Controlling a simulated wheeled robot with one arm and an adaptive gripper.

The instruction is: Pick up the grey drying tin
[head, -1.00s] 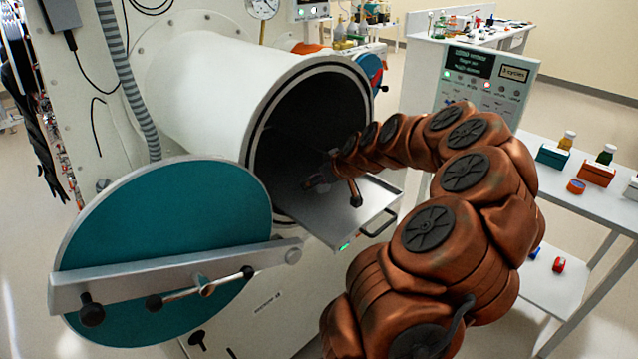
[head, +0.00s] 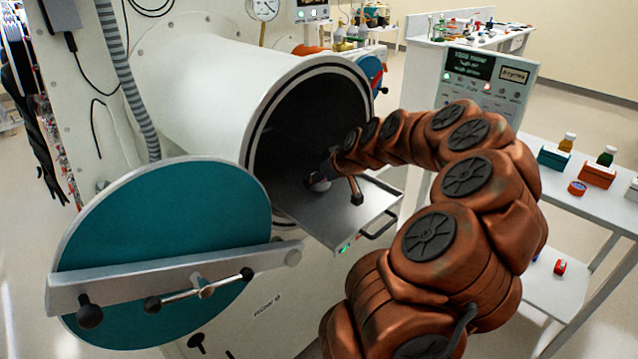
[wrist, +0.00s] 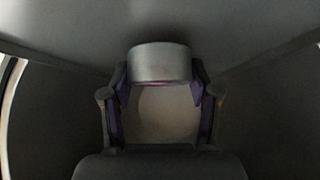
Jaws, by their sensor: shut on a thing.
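The grey drying tin (wrist: 160,62) is between my gripper's fingers in the wrist view. It shows a metallic grey side and a paler round face. My gripper (wrist: 159,82) is shut on it, one purple-padded finger at each side. In the head view the tin (head: 318,184) is a small pale shape under my gripper (head: 322,172), over the inner part of the metal tray (head: 345,212) at the antechamber's mouth. Whether the tin touches the tray is hard to tell.
A control panel (head: 485,85) stands behind my arm, and a side table (head: 600,205) with boxes and bottles is at the right.

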